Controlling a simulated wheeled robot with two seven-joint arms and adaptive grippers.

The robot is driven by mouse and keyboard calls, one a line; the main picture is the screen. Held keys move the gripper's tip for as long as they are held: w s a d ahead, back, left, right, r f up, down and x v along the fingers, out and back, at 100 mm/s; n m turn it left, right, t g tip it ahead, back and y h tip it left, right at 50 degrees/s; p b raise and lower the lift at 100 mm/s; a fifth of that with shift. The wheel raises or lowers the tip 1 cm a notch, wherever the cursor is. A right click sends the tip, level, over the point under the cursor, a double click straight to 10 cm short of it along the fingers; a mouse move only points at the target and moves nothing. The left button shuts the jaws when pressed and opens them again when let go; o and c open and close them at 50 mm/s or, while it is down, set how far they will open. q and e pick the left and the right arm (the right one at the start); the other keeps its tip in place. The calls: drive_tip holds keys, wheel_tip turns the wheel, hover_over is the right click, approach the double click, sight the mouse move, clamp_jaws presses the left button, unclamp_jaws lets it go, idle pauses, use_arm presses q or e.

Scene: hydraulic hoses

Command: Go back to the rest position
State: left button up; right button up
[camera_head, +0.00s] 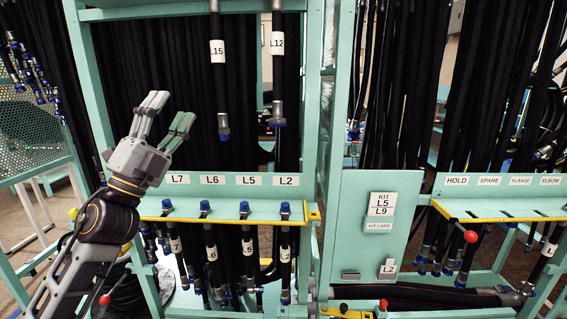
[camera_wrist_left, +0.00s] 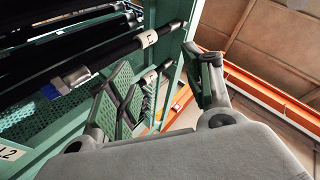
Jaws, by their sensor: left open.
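My left gripper (camera_head: 166,124) is raised in front of the left rack, above the shelf end labelled L7. Its fingers point up and are spread apart with nothing between them. In the left wrist view the open fingers (camera_wrist_left: 165,90) show green pads, with a black hose (camera_wrist_left: 110,55) of the rack behind them. My right gripper is not in view.
A green shelf (camera_head: 230,213) holds several blue-capped hoses at L7, L6, L5 and L2. Hoses L15 (camera_head: 217,60) and L12 (camera_head: 278,60) hang above it. A kit panel (camera_head: 378,230) and a yellow-edged slotted shelf (camera_head: 500,208) stand to the right.

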use_arm(q)
drive_tip(key=w+a+f+n+g+y, duration=0.1)
drive_tip(key=a+f+n+g+y, duration=0.1)
drive_tip(key=f+n+y, duration=0.7)
drive_tip(key=w+a+f+n+g+y, duration=0.1)
drive_tip(key=a+f+n+g+y, duration=0.2)
drive_tip(key=f, duration=1)
drive_tip(key=w+a+f+n+g+y, duration=0.15)
drive_tip(key=f+n+y, duration=0.35)
drive_tip(key=f+n, duration=0.5)
drive_tip(key=s+d+f+g+h, duration=0.1)
drive_tip(key=s+d+f+g, duration=0.1)
drive_tip(key=s+f+g, duration=0.55)
drive_tip(key=s+d+f+g+h, duration=0.1)
drive_tip(key=s+d+f+g, duration=0.1)
drive_tip(key=s+f, duration=0.9)
drive_tip(key=s+d+f+g+h, duration=0.1)
drive_tip(key=s+d+f+g, duration=0.25)
drive_tip(key=s+f, duration=0.55)
wheel_tip(320, 180, down, 36)
drive_tip(key=s+a+g, duration=0.1)
drive_tip(key=g, duration=0.1)
drive_tip(key=s+a+f, duration=0.2)
drive_tip(key=s+f, duration=0.7)
drive_tip(key=s, duration=0.2)
drive_tip(key=s+a+f+g, duration=0.1)
drive_tip(key=s+a+f, duration=0.1)
drive_tip(key=s+f, duration=0.8)
drive_tip(key=shift+s, duration=0.55)
